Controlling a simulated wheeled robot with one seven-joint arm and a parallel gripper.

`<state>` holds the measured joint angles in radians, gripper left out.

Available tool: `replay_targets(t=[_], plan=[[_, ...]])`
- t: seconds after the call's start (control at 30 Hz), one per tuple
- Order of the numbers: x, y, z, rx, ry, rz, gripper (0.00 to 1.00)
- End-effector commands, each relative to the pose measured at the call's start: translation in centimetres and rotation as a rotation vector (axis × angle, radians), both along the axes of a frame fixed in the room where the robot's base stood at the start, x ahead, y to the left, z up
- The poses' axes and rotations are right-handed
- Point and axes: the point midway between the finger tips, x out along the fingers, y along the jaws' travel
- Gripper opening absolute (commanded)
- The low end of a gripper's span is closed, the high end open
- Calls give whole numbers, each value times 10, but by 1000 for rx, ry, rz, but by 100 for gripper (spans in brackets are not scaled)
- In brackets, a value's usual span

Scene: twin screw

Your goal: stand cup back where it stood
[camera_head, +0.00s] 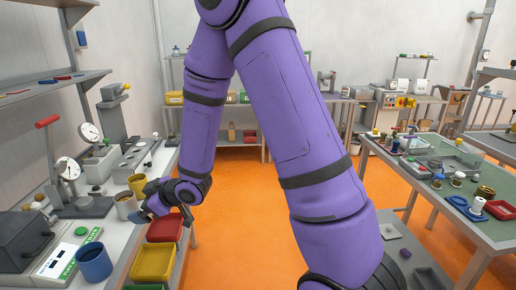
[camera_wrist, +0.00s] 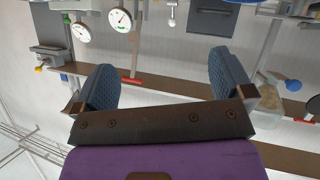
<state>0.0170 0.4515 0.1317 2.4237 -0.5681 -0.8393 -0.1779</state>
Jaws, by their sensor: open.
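Several cups show on the left bench in the head view. A blue cup (camera_head: 94,262) stands upright near the front edge. A tan-grey cup (camera_head: 125,206) and a mustard-yellow cup (camera_head: 138,184) stand further back, close to my gripper (camera_head: 147,212). I cannot tell which cup the task means. My gripper is low at the bench's right edge, beside the tan-grey cup; I cannot tell whether it touches it. In the wrist view my gripper (camera_wrist: 163,68) has its two blue pads wide apart, with no cup seen between them.
The left bench holds dial gauges (camera_head: 66,168), a red-handled press (camera_head: 48,123) and a scale (camera_head: 70,262). Red (camera_head: 165,228) and yellow bins (camera_head: 153,262) hang along its edge. A green-topped table (camera_head: 455,190) with small parts stands right.

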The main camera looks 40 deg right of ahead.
Motion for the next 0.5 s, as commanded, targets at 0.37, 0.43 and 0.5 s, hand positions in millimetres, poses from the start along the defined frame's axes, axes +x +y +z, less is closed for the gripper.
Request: replay_targets(t=[0.37, 0.43, 0.5], plan=[[-36, -67, 102, -167, 135, -296, 99], [-49, -78, 119, -178, 168, -352, 99], [-65, -89, 135, -186, 203, -407, 99]])
